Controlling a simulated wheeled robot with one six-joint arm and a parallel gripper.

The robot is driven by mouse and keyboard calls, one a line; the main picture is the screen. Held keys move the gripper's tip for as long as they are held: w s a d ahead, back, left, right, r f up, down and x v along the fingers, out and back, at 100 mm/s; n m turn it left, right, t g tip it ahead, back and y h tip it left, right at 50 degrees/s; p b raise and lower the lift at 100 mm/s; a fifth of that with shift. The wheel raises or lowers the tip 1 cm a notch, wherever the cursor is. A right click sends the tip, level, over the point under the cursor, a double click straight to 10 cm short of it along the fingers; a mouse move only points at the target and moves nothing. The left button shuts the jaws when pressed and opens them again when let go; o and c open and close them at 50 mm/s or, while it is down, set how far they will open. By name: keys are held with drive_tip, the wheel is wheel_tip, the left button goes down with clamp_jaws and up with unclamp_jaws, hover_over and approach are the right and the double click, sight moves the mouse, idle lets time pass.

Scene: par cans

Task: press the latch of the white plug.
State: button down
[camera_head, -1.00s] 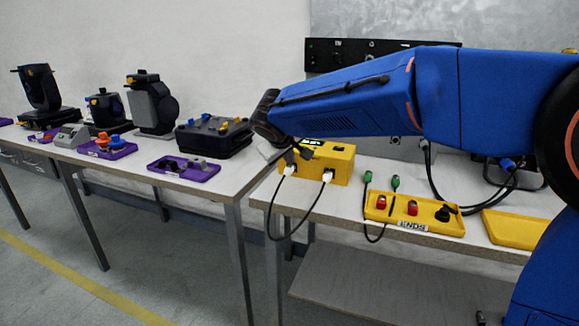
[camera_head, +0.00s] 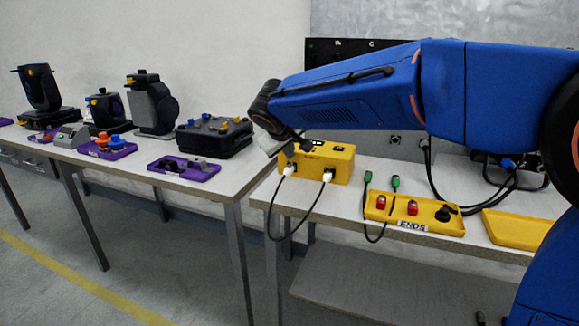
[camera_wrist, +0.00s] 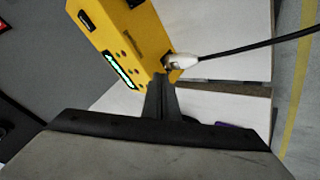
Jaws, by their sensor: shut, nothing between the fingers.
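The yellow box (camera_head: 340,165) stands on the right bench with two white plugs in its front face. The left white plug (camera_head: 290,169) and the right white plug (camera_head: 327,175) each have a black cable. My gripper (camera_head: 290,152) is shut and empty at the left end of the box, just above the left plug. In the wrist view one white plug (camera_wrist: 183,61) sits at the yellow box's edge (camera_wrist: 140,35), just beyond my shut fingertips (camera_wrist: 159,80). I cannot tell whether they touch it. Its latch is too small to make out.
A yellow tray labelled ENDS (camera_head: 412,225) holds red and black parts. Two green-tipped connectors (camera_head: 395,183) stand behind it. An empty yellow tray (camera_head: 515,229) lies at right. The left bench carries purple trays (camera_head: 184,170) and a black case (camera_head: 214,137).

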sight(289, 168)
drive_tip(key=shift+r, duration=2.3)
drive_tip(key=s+d+f+m+g, duration=0.1)
drive_tip(key=s+d+f, duration=0.1)
drive_tip(key=s+d, duration=0.4)
drive_tip(key=s+d+f+m+g, duration=0.1)
drive_tip(key=s+d+f, duration=0.1)
drive_tip(key=s+d, duration=0.4)
drive_tip(key=s+d+f+m+g, duration=0.1)
drive_tip(key=s+d+f, duration=0.1)
drive_tip(key=s+d, duration=0.4)
drive_tip(key=shift+s+d+f+m, duration=0.1)
drive_tip(key=shift+s+d+m, duration=0.1)
drive_tip(key=shift+d, duration=1.2)
drive_tip(key=shift+s+d+f+m, duration=0.1)
drive_tip(key=shift+d+m, duration=0.1)
drive_tip(key=shift+d, duration=1.2)
drive_tip(key=s+d+f+m, duration=0.1)
drive_tip(key=s+d+f, duration=0.2)
drive_tip(key=s+f, duration=0.3)
drive_tip(key=s+d+f+m+g+y, duration=0.1)
drive_tip(key=s+d+f, duration=0.3)
drive_tip(key=s, duration=1.1)
wheel_tip(289, 168, down, 3)
drive_tip(key=shift+f+m, duration=0.1)
drive_tip(key=shift+m, duration=0.7)
